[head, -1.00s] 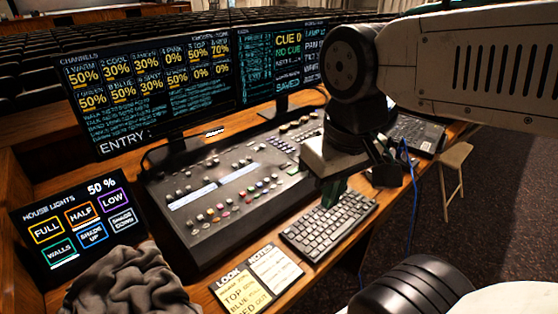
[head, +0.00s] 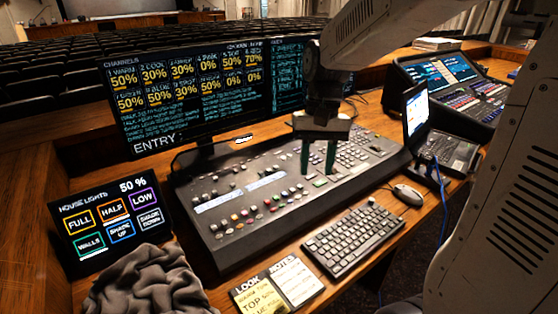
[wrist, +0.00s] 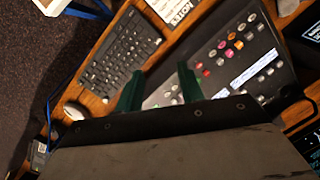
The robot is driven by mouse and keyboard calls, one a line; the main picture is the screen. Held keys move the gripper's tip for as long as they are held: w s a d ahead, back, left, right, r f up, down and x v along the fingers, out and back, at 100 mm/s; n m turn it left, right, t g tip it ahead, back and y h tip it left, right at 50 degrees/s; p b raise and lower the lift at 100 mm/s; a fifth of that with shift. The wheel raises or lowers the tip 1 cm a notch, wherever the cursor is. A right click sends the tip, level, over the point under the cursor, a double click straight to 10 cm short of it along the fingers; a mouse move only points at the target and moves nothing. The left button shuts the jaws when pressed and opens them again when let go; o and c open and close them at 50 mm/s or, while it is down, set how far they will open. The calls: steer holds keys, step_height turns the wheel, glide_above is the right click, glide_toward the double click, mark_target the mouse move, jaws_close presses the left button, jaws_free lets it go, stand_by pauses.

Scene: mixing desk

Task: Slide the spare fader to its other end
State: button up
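The mixing desk (head: 330,190) is a long dark sloped console with rows of coloured knobs, faders and pale label strips. I cannot tell which small control is the spare fader. My gripper (head: 318,160) points down over the right half of the console, its two green fingers apart with nothing seen between them. In the wrist view the fingers (wrist: 158,90) are also apart, with part of the console (wrist: 240,50) beyond them. I cannot tell whether the fingertips touch the panel.
A keyboard (head: 352,238) and mouse (head: 408,195) lie in front of the console. A large monitor (head: 200,95) stands behind it. A house-lights screen (head: 112,220), grey cloth (head: 150,285) and note cards (head: 278,288) are at left. A laptop (head: 416,120) and second console (head: 455,90) are at right.

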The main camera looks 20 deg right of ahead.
mark_target(276, 166)
steer(key=w+d+f+m, duration=0.1)
steer(key=w+f+m, duration=0.1)
steer(key=w, duration=0.5)
steer(key=w+d+f+m+y, duration=0.1)
steer(key=w+d+f+m, duration=0.1)
steer(key=w, duration=0.5)
steer(key=w+d+f+m+y, duration=0.1)
steer(key=w+d+f+m, duration=0.1)
steer(key=w+f, duration=0.3)
steer(key=shift+w+f+m, duration=0.15)
steer(key=shift+w+m, duration=0.3)
steer(key=shift+w, duration=0.1)
steer(key=shift+w+f+m, duration=0.15)
steer(key=shift+w+m, duration=0.3)
steer(key=shift+w, duration=0.05)
steer(key=w+m, duration=0.2)
steer(key=w, duration=0.1)
steer(key=w+r+m+t, duration=0.1)
steer(key=shift+w+a+m+y, duration=0.2)
steer(key=shift+w+m+y, duration=0.1)
steer(key=shift+w+y, duration=0.1)
steer(key=x, duration=0.6)
steer(key=shift+a+f, duration=0.15)
steer(key=shift+f, duration=0.25)
jaws_close()
